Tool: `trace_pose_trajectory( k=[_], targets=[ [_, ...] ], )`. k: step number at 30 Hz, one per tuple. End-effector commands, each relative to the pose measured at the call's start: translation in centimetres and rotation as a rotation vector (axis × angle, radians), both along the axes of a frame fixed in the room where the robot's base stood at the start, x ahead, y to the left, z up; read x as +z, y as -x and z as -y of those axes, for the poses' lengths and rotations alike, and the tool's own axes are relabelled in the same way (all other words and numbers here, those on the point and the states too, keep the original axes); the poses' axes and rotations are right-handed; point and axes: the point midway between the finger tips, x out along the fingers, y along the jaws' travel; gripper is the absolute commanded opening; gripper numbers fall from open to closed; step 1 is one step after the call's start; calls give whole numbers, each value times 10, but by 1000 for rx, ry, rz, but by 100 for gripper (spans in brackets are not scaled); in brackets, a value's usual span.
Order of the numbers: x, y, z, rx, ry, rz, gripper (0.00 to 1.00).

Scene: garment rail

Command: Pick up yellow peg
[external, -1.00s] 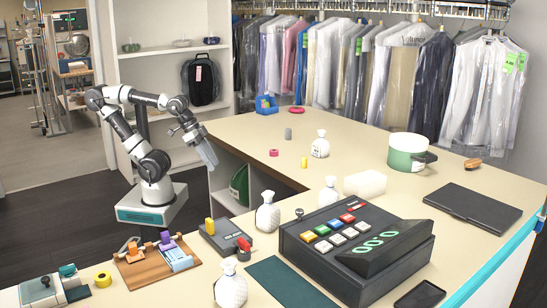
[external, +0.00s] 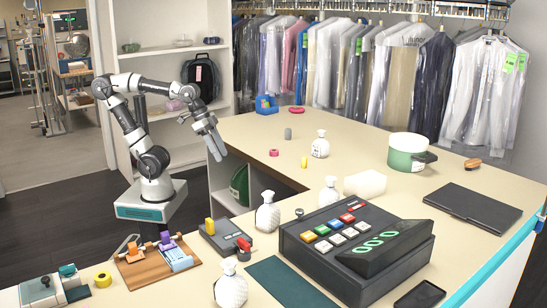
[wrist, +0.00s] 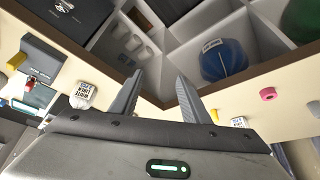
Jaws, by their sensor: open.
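A small yellow peg (external: 304,162) stands upright on the beige counter, near its inner edge. It also shows in the wrist view (wrist: 214,116), just right of my right finger. My gripper (external: 217,148) is open and empty, pointing down left of the peg and apart from it. In the wrist view my two fingers (wrist: 160,76) are spread with nothing between them. Another yellow upright piece (external: 209,226) stands on a small grey device farther forward; it also shows at the left of the wrist view (wrist: 16,61).
A pink ring (external: 274,153) and a grey peg (external: 288,133) are near the yellow peg. The counter edge and open shelf compartments (wrist: 187,50) lie below my gripper. A large register (external: 355,245) stands in front.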

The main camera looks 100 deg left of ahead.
Motion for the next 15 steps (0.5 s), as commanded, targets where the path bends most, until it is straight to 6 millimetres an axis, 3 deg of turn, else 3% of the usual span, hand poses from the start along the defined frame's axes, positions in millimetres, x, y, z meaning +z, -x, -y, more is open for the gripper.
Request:
trace_pose_trajectory(
  k=[1,6,10,15],
  targets=[
    [28,-21,-9,-22,4,-27,42],
    [78,-93,-50,-149,18,-80,42],
    [100,-147,-94,-255,24,-98,42],
    [106,-209,-163,-406,21,-101,42]
  ],
)
